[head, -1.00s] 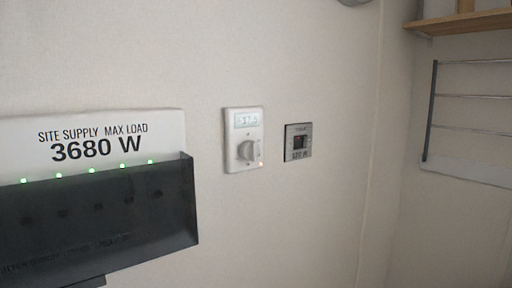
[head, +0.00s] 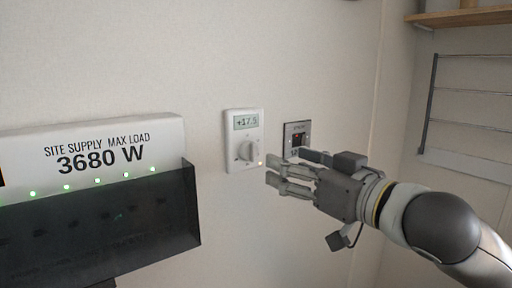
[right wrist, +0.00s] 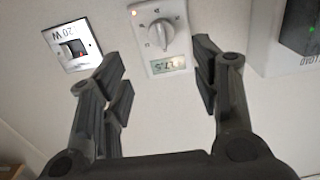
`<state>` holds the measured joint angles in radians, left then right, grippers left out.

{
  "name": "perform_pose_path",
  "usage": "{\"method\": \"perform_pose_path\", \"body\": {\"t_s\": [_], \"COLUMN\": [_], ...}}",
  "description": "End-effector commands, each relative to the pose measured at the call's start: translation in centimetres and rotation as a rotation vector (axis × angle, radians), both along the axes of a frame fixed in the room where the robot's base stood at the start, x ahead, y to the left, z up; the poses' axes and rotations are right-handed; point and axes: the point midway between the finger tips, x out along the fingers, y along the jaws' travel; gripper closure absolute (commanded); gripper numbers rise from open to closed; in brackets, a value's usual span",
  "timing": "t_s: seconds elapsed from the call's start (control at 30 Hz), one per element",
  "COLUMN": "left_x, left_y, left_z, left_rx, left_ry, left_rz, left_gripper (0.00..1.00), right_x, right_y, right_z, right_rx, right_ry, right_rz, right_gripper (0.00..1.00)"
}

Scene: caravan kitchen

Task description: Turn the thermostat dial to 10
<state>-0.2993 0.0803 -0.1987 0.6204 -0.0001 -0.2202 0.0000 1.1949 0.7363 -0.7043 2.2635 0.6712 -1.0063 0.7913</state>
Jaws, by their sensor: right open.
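The thermostat (head: 244,140) is a white wall plate with a small display reading +17.5 and a round dial (head: 247,150) below it. A small orange light glows at its lower right. In the right wrist view the thermostat (right wrist: 158,66) appears upside down, with its dial (right wrist: 160,33) ahead between the fingers. My right gripper (head: 270,173) is open and empty, just right of and below the dial in the head view, apart from it. In the wrist view its fingers (right wrist: 160,82) are spread to both sides of the thermostat. My left gripper is not in view.
A dark switch plate (head: 297,138) is on the wall right of the thermostat, partly behind my right gripper. A white box marked 3680 W (head: 100,150) with a dark cover (head: 110,225) juts out at left. A wooden shelf (head: 465,17) and rack (head: 470,105) are at right.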

Motion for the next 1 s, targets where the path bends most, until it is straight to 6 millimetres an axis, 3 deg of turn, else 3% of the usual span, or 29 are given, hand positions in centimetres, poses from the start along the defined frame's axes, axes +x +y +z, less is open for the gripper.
{"method": "perform_pose_path", "body": {"t_s": [0.17,0.63,1.0], "left_x": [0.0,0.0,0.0], "left_y": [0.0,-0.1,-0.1], "left_z": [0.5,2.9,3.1], "left_rx": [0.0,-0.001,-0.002], "left_ry": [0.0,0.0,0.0], "left_rz": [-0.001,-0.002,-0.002], "left_gripper": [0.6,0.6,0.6], "right_x": [0.6,7.2,8.3], "right_y": [0.9,5.7,6.4], "right_z": [0.4,0.5,0.2], "right_rx": [-0.003,-0.003,-0.003], "right_ry": [-0.002,-0.005,-0.006], "right_rz": [0.006,0.004,0.003], "right_gripper": [0.43,0.43,0.43]}}
